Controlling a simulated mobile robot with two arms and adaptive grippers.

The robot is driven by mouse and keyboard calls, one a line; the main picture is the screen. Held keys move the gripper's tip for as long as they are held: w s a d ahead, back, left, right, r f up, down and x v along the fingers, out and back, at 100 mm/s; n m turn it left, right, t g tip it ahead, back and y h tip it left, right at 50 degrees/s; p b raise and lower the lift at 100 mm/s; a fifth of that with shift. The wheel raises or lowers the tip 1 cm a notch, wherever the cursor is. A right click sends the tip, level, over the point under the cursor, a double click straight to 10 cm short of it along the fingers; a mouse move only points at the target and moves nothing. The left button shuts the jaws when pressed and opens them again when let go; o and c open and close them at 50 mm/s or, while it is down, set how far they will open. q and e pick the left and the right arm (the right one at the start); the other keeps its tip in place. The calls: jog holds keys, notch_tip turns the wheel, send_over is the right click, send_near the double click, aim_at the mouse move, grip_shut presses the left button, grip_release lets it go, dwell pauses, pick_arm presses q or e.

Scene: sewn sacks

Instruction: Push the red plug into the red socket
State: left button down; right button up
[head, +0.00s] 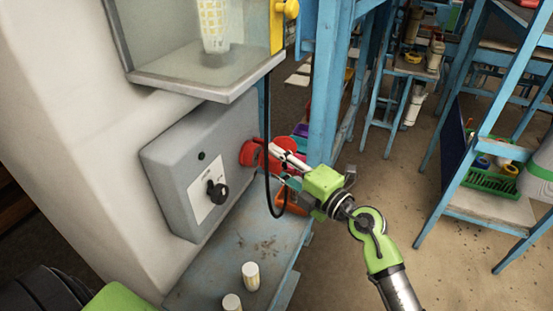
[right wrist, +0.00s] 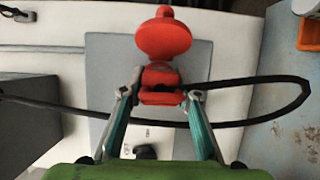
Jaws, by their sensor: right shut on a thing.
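The red socket (head: 249,153) sits on the right side of a grey switch box, and its round red lid (right wrist: 163,38) stands open in the right wrist view. My right gripper (head: 284,157) reaches in from the right and is shut on the red plug (right wrist: 160,97). The plug lies right against the socket mouth (right wrist: 160,75) in the wrist view; I cannot tell how deep it sits. In the head view the fingers and red parts overlap, hiding the contact. My left gripper does not show.
A black cable (head: 267,150) hangs in a loop beside the box and also crosses the right wrist view (right wrist: 240,82). The grey box (head: 170,160) carries a black knob (head: 218,192). Two pale cylinders (head: 251,276) stand on the blue bench. A blue post (head: 326,90) rises behind my gripper.

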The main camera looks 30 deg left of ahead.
jog(key=shift+a, duration=0.5)
dwell(0.4)
jog(key=o, duration=1.2)
jog(key=v, duration=1.2)
jog(key=shift+f, duration=0.1)
